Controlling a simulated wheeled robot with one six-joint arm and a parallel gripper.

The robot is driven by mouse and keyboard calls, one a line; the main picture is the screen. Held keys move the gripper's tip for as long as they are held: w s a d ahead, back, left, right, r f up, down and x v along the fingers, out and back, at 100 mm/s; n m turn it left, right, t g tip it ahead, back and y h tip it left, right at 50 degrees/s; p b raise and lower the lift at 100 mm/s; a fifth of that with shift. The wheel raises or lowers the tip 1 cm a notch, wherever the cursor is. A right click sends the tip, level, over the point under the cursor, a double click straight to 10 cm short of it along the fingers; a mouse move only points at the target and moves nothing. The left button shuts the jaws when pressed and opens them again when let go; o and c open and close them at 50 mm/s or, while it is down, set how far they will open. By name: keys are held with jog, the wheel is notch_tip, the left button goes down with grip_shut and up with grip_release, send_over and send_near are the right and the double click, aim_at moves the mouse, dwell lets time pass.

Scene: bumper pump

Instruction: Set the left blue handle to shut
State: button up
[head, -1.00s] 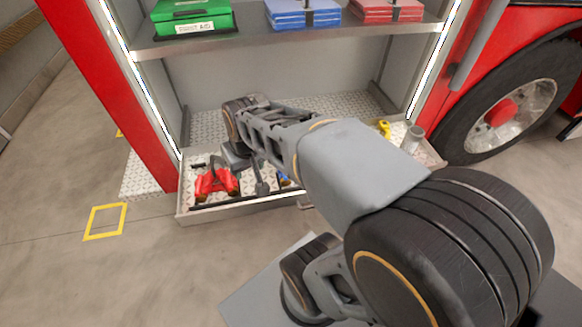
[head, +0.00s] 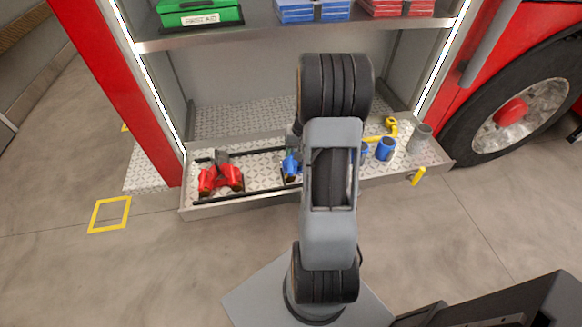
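A blue fitting (head: 291,165) shows at the left edge of my arm, in the open drawer (head: 260,203) of the red truck's compartment. My arm covers most of it, so I cannot tell whether this is the left blue handle or how that handle is set. Another bit of blue (head: 363,153) shows just right of my arm, with a blue cylinder (head: 385,149) beyond it. My arm stands in front of the middle of the drawer. Its fingers do not show in the head view; the arm hides what is behind it.
A red fitting (head: 220,178) lies at the drawer's left. A yellow piece (head: 390,126), a grey cylinder (head: 420,136) and a yellow handle (head: 418,176) are at its right. A shelf (head: 260,40) with green, blue and red cases hangs above. The floor at left is open.

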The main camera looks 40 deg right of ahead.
aim_at(291, 168)
jog(key=f, duration=0.2)
jog(key=a+f, duration=0.1)
jog(key=f, duration=0.2)
jog(key=w+f, duration=0.1)
jog(key=f, duration=0.2)
jog(key=shift+a+f, duration=0.15)
jog(key=shift+a, duration=0.05)
jog(key=shift+c, duration=0.3)
grip_shut()
